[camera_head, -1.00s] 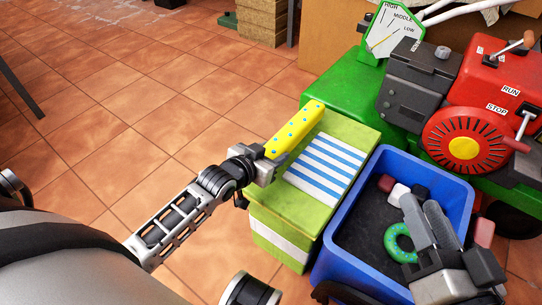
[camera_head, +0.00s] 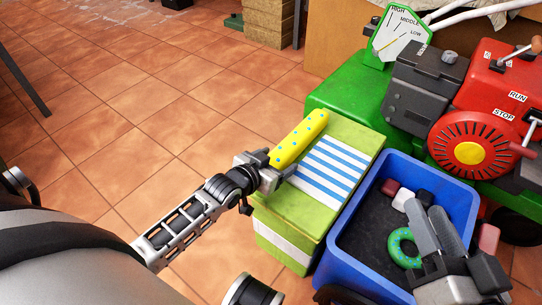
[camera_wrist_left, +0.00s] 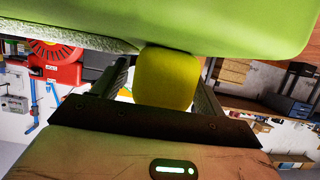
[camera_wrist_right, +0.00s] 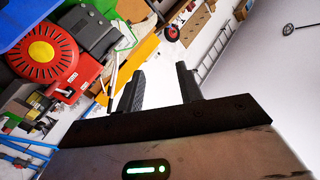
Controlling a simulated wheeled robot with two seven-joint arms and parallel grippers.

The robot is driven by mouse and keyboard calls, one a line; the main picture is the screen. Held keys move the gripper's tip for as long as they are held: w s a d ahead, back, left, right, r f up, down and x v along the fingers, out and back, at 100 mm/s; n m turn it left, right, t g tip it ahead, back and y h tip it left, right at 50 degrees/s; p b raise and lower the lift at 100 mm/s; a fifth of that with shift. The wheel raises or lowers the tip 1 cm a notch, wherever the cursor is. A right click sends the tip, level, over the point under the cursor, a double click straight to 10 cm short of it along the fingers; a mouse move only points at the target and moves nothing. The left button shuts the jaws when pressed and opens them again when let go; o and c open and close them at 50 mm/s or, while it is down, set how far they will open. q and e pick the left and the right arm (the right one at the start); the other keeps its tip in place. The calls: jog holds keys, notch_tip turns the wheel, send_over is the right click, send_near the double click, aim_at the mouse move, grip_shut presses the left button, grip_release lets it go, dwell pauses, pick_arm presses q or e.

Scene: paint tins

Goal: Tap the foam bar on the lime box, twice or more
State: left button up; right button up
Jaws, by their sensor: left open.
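The yellow foam bar with blue dots (camera_head: 300,138) lies along the left edge of the lime box's top. The lime box (camera_head: 290,203) stands on the floor with a blue-and-white striped patch on top. My left gripper (camera_head: 277,168) is open around the near end of the bar, one finger on each side. In the left wrist view the bar's end (camera_wrist_left: 167,78) sits between the fingers, against the lime box (camera_wrist_left: 230,25). My right gripper (camera_head: 437,226) is open and empty above the blue bin; its fingers show apart in the right wrist view (camera_wrist_right: 160,88).
The blue bin (camera_head: 342,250) with a green ring (camera_head: 397,254) and several small blocks stands right of the box. A green, red and grey machine (camera_head: 472,148) stands behind the bin.

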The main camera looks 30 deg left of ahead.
pick_arm(q)
jog(key=shift+s+r, duration=0.15)
jog(key=shift+s, duration=0.15)
jog(key=p+v, duration=0.6)
jog(key=v, duration=0.9)
jog(key=shift+s+p, duration=0.2)
jog(key=shift+p, duration=0.2)
pick_arm(e)
jog(key=shift+s+d+f+n+g+h, duration=0.25)
jog(key=shift+d+f+n+g+h, duration=0.2)
jog(key=shift+f+h, duration=0.2)
jog(key=shift+s+d+f+n+g+h, duration=0.2)
jog(key=shift+d+f+n+g+h, duration=0.1)
jog(key=shift+f+n+g+h, duration=0.3)
pick_arm(q)
jog(key=shift+a, duration=0.1)
